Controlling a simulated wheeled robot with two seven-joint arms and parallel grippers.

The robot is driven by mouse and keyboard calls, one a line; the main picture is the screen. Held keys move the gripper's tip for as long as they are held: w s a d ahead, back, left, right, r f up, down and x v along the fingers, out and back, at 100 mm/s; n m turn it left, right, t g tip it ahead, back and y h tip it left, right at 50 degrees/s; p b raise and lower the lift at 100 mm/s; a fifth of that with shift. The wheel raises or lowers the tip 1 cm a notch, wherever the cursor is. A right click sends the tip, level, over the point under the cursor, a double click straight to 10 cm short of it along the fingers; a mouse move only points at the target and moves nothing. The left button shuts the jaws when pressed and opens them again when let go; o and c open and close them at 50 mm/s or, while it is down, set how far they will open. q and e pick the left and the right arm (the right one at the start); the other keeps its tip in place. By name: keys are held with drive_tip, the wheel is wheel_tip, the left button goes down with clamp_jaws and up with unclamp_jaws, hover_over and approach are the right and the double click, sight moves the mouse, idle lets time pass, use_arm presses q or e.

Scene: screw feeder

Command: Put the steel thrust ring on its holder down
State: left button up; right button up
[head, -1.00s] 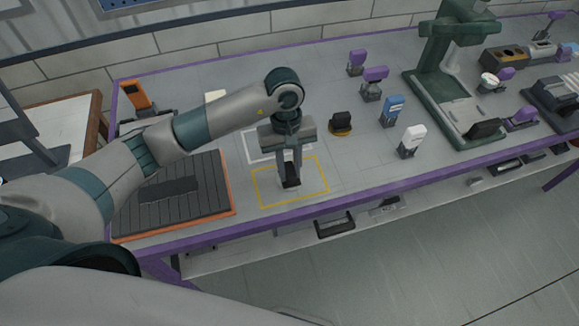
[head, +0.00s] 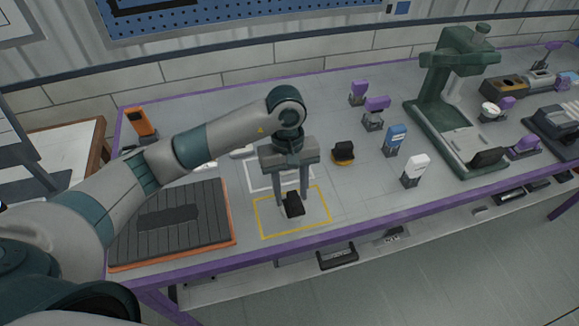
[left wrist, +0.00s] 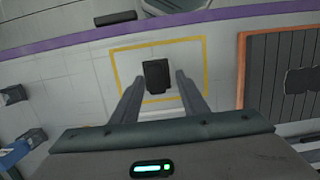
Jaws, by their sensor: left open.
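A small black block (head: 293,206), which I take for the holder of the steel thrust ring, stands inside the yellow outline (head: 262,235) on the table. The ring itself cannot be made out. My left gripper (head: 291,204) points down over the block, open, with one finger on each side of it. In the left wrist view the block (left wrist: 156,74) shows beyond the fingertips, inside the yellow outline (left wrist: 116,60), and gaps show between it and both fingers. My right gripper is in neither view.
A dark slatted mat with an orange rim (head: 227,246) lies left of the yellow outline. A white outline lies behind. To the right stand a black piece on an orange base (head: 343,153), a blue-topped holder (head: 395,136), a white-topped holder (head: 416,166) and a green press (head: 440,90).

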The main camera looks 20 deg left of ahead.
sight(290, 192)
use_arm(q)
wheel_tip(290, 192, up, 9)
drive_tip(key=w+b, duration=0.1)
drive_tip(key=b, duration=0.2)
drive_tip(key=shift+w+a+r+b, duration=0.15)
drive_tip(key=shift+a+b, duration=0.15)
drive_tip(key=shift+a, duration=0.1)
idle(0.4)
